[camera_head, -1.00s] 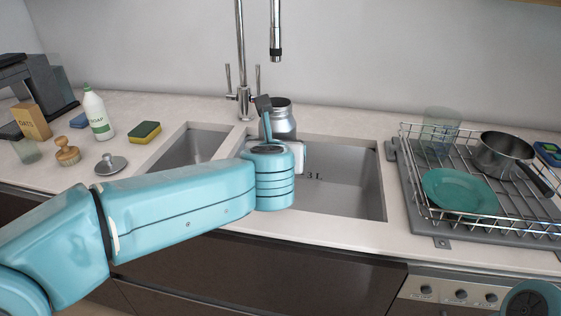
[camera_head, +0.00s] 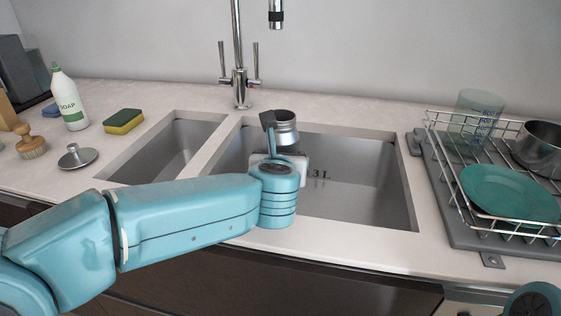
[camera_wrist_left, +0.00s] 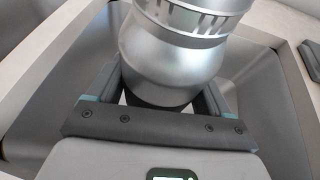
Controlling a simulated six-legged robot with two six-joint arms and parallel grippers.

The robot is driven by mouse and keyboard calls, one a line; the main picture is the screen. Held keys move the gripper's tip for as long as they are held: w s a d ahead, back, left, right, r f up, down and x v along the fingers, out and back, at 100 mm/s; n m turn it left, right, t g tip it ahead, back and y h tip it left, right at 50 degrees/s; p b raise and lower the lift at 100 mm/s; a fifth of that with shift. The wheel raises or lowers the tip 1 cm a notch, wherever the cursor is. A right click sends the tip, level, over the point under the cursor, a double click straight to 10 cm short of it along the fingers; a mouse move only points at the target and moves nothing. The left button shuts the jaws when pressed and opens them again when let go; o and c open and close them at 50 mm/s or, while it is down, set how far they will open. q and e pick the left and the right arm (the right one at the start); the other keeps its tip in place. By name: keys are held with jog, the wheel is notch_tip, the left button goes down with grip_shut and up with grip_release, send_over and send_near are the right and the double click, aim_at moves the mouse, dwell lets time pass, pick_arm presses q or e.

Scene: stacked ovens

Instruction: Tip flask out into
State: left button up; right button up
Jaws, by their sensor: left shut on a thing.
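The silver metal flask (camera_head: 287,133) is over the large right sink basin (camera_head: 350,180), with its dark mouth facing up and leaning slightly. My left gripper (camera_wrist_left: 165,85) is shut on the flask, with a finger on each side of it. The wrist view shows the flask's shiny banded body (camera_wrist_left: 180,45) between the fingers. In the head view my wrist hides the flask's lower part. I cannot see what is inside it.
A tall faucet (camera_head: 239,85) stands behind the basins. The smaller left basin (camera_head: 170,150) is empty. A soap bottle (camera_head: 70,100), a sponge (camera_head: 123,121) and a metal lid-like disc (camera_head: 77,157) stand left. A dish rack (camera_head: 455,195) with a teal plate (camera_head: 510,193) stands right.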

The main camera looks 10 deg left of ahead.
aim_at(282, 146)
pick_arm(q)
notch_tip(282, 146, up, 3)
jog(key=m+t+y+p, duration=0.1)
jog(key=m+y+p, duration=0.1)
jog(key=m+p, duration=0.2)
jog(key=m+t+y+p, duration=0.1)
jog(key=m+p, duration=0.3)
jog(key=p, duration=0.4)
jog(key=shift+d+m+y+p, duration=0.15)
jog(key=shift+m+y+p, duration=0.15)
jog(key=shift+y, duration=0.6)
jog(key=shift+f, duration=0.1)
jog(key=shift+s, duration=0.15)
jog(key=shift+w+f+m+t+b, duration=0.2)
jog(key=shift+m+t+b, duration=0.1)
jog(key=shift+b, duration=0.2)
jog(key=shift+r+m+b, duration=0.1)
jog(key=shift+m+b, duration=0.2)
jog(key=shift+b, duration=0.15)
jog(key=shift+m, duration=0.3)
jog(key=shift+r+t, duration=0.15)
jog(key=shift+t, duration=0.15)
